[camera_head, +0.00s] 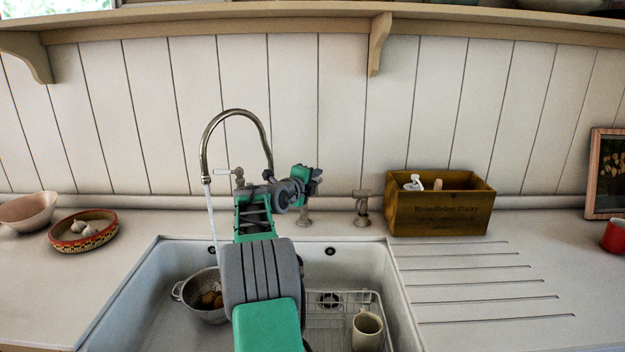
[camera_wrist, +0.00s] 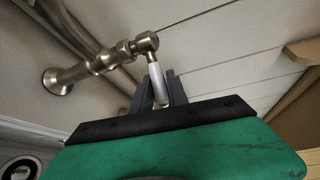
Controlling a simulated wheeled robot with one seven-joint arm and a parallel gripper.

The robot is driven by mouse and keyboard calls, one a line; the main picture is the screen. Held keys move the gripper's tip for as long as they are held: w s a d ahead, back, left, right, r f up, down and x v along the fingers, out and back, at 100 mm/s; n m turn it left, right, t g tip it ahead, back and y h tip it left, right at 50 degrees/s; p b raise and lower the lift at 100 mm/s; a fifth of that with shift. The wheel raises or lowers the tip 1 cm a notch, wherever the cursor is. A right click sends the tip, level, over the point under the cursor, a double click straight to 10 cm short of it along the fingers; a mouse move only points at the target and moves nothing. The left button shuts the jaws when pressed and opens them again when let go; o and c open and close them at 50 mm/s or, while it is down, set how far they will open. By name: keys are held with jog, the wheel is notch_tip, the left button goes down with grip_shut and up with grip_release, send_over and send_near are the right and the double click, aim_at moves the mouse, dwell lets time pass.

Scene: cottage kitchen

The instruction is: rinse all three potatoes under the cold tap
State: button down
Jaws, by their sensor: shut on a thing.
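My gripper (camera_wrist: 163,84) is shut on a white tap lever (camera_wrist: 158,76), its fingers on either side of it. In the head view my gripper (camera_head: 314,176) is right of the tall curved tap (camera_head: 236,112), and its fingertips are not clear. Another white lever (camera_head: 222,172) shows on the tap's left side. A thin stream of water (camera_head: 212,216) runs from the spout down towards a metal colander (camera_head: 184,291) in the sink. Brown potatoes (camera_head: 210,298) lie in the colander. My arm may hide part of it, and I cannot count them surely.
A wire rack (camera_head: 335,318) with a cream mug (camera_head: 367,332) stands in the sink's right part. A wooden box (camera_head: 440,207) with bottles is behind the grooved drainer (camera_head: 480,285). A patterned dish (camera_head: 84,231) and a pale bowl (camera_head: 28,211) sit at left. A shelf (camera_head: 300,22) runs above.

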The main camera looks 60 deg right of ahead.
jog(key=c, duration=1.5)
grip_release()
jog(key=shift+s+d+f, duration=0.1)
jog(key=shift+d+f, duration=0.05)
jog(key=shift+f, duration=0.1)
jog(key=shift+o, duration=0.9)
jog(key=shift+r, duration=0.15)
jog(key=a+r+b, duration=0.1)
jog(key=a+b, duration=0.1)
jog(key=a, duration=0.5)
jog(key=shift+s+a, duration=0.3)
jog(key=shift+a, duration=0.05)
jog(key=shift+r, duration=0.1)
